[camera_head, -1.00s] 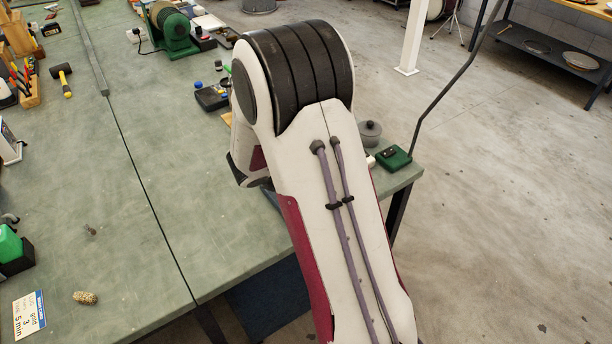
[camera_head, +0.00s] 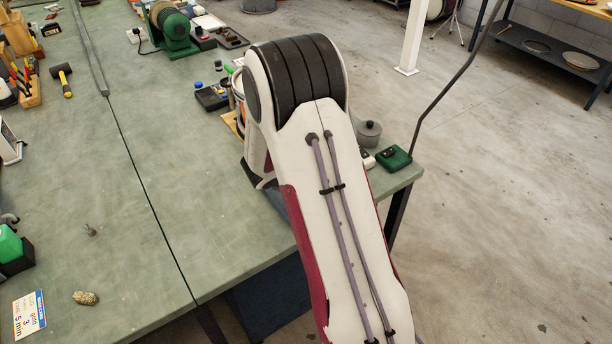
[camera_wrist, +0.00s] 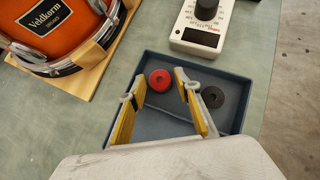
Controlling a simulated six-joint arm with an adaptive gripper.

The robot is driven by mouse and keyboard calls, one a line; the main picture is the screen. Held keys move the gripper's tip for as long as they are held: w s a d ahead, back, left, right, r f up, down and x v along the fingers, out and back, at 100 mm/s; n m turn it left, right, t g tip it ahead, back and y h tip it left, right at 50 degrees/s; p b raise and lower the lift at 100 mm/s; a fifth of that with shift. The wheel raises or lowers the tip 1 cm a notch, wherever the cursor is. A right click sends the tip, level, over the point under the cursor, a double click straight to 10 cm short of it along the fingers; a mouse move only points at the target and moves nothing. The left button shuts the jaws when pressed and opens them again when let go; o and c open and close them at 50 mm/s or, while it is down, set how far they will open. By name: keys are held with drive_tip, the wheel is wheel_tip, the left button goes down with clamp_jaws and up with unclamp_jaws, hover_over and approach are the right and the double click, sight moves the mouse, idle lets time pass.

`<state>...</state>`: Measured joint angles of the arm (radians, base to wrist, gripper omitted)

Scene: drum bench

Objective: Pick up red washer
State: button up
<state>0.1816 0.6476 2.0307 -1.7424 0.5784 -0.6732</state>
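The red washer (camera_wrist: 160,80) is a small red ring with a dark centre hole. It lies in the blue-grey tray (camera_wrist: 225,72), near its far side, in the wrist view. My gripper (camera_wrist: 155,84) is open, with yellow-padded fingers on either side of the washer as seen from the wrist. The fingers appear above the tray, and nothing shows between the pads except the tray floor and the washer beyond. A black washer (camera_wrist: 212,97) lies to the right of the right finger. In the head view my arm hides the washers and the gripper.
An orange drum (camera_wrist: 60,30) on a wooden board (camera_wrist: 100,72) stands left of the tray. A white meter with a black dial (camera_wrist: 200,22) sits just behind it. In the head view, a green box (camera_head: 394,158) and a grey round container (camera_head: 367,134) stand near the bench's right edge.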

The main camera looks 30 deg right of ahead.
drive_tip(key=c, duration=0.4)
drive_tip(key=shift+c, duration=0.2)
drive_tip(key=shift+r, duration=0.2)
wheel_tip(320, 180, up, 10)
drive_tip(key=shift+f, duration=0.2)
idle(0.6)
idle(0.5)
